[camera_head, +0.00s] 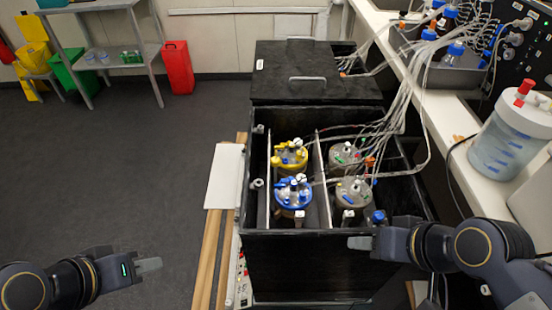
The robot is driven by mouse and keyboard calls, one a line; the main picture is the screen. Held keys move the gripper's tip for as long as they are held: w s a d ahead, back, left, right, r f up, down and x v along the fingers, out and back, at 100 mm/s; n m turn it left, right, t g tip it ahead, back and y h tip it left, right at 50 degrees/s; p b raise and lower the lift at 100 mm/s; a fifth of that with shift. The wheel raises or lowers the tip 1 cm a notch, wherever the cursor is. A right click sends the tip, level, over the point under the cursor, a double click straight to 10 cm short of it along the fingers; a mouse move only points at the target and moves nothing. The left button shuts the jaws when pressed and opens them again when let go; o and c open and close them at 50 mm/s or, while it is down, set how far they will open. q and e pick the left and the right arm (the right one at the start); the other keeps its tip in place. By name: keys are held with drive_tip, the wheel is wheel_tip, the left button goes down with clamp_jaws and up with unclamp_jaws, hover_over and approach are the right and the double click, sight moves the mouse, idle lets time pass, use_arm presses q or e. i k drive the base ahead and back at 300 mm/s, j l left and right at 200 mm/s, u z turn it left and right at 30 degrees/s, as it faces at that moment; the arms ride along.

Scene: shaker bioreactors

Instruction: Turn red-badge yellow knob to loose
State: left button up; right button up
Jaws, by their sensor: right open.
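A bioreactor vessel with a yellow ring on its lid (290,156) stands in the back left of the open black shaker box (262,190). Small yellow parts show on its lid; I cannot make out a red badge or how any knob is turned. My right gripper (358,243) is open and empty at the box's front right edge, in front of and to the right of that vessel. My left gripper (148,265) hangs over the floor at lower left, well apart from the box; its fingers overlap, so its opening is unclear.
A blue-ringed vessel (293,194) stands in front of the yellow one. Two grey-lidded vessels (346,156) stand to the right, past a divider. Pale tubes (408,95) run over the box's right side to the bench (470,150). A large clear jar (508,135) stands there.

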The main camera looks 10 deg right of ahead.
sight(275, 161)
drive_tip(key=i+j+u, duration=0.1)
drive_tip(key=j+u, duration=0.15)
drive_tip(key=u, duration=0.15)
drive_tip(key=i+j+u, duration=0.1)
drive_tip(key=j+u, duration=0.25)
drive_tip(key=l, duration=0.05)
